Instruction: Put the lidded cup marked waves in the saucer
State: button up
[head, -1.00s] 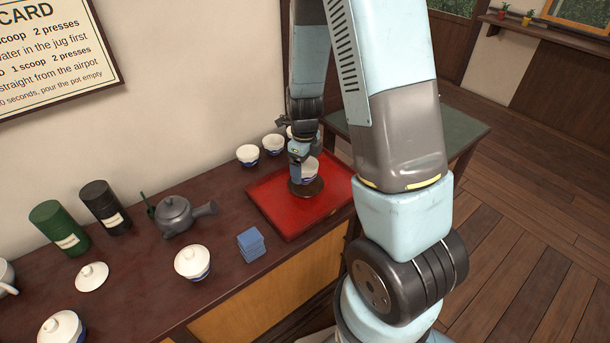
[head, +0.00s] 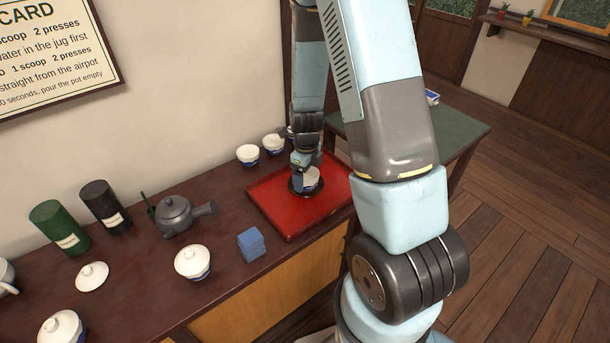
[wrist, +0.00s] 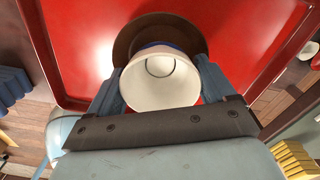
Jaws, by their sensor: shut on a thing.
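My gripper (head: 304,172) is shut on a white cup (head: 311,177) with a blue lower part, low at the dark round saucer (head: 294,190) on the red tray. In the wrist view the cup's white top with a round ring (wrist: 160,88) sits between my two blue fingers (wrist: 161,86). The brown saucer (wrist: 150,20) shows behind and around it. The cup looks upright and in or just over the saucer; contact cannot be told. My fingers hide its sides, and no wave mark can be made out.
The red tray (head: 275,208) lies on the dark counter. Two white cups (head: 248,154) (head: 273,144) stand behind it. To the left are a blue block (head: 251,243), a lidded cup (head: 192,262), a grey teapot (head: 176,214) and two canisters (head: 105,206). The tray's front is bare.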

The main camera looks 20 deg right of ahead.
jog(key=o, duration=1.1)
jog(key=shift+c, duration=0.2)
jog(key=shift+r, duration=0.1)
notch_tip(320, 180, up, 12)
jog(key=f, duration=0.1)
notch_tip(320, 180, up, 9)
jog(key=n+t, duration=0.1)
jog(key=n, duration=0.5)
send_over(308, 190)
jog(key=s+r+n+t, duration=0.4)
jog(key=s+r+n, duration=1.3)
jog(key=n, duration=0.4)
jog(key=shift+d+r+n+t, duration=0.3)
jog(key=shift+r+n, duration=0.1)
jog(key=shift+r, duration=0.15)
